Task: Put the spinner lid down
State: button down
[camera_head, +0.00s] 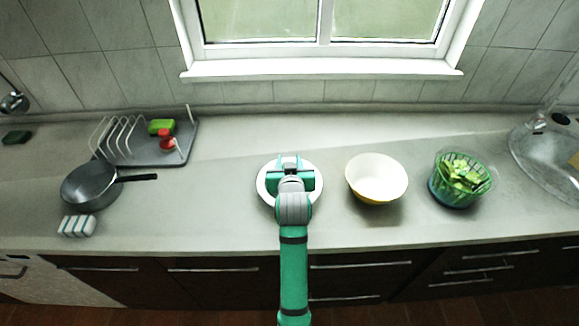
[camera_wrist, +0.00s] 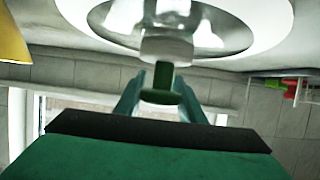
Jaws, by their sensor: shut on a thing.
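The spinner lid (camera_head: 265,187) is a round disc with a white rim, under my gripper (camera_head: 290,172) at the middle of the counter in the head view. In the wrist view the lid (camera_wrist: 272,22) shows a clear centre and a stem with a green knob (camera_wrist: 160,86). My gripper (camera_wrist: 160,98) is shut on this knob, one finger on each side. The lid looks level and is over or on the counter; I cannot tell whether it touches. The green see-through spinner bowl (camera_head: 440,190), open and holding leaves, stands at the right.
A cream bowl (camera_head: 377,174) with a yellow outside stands close right of the lid. A dark pan (camera_head: 90,186), a white striped block (camera_head: 77,226) and a dish rack (camera_head: 150,148) are at the left. The sink (camera_head: 530,150) is far right. Counter (camera_head: 215,205) left of the lid is clear.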

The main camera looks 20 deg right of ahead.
jog(key=shift+s+d+f, duration=0.1)
jog(key=shift+f, duration=0.95)
jog(key=shift+f, duration=0.2)
jog(key=c, duration=1.2)
grip_release()
jog(key=shift+r, duration=0.1)
jog(key=shift+r, duration=0.1)
jog(key=v, duration=1.2)
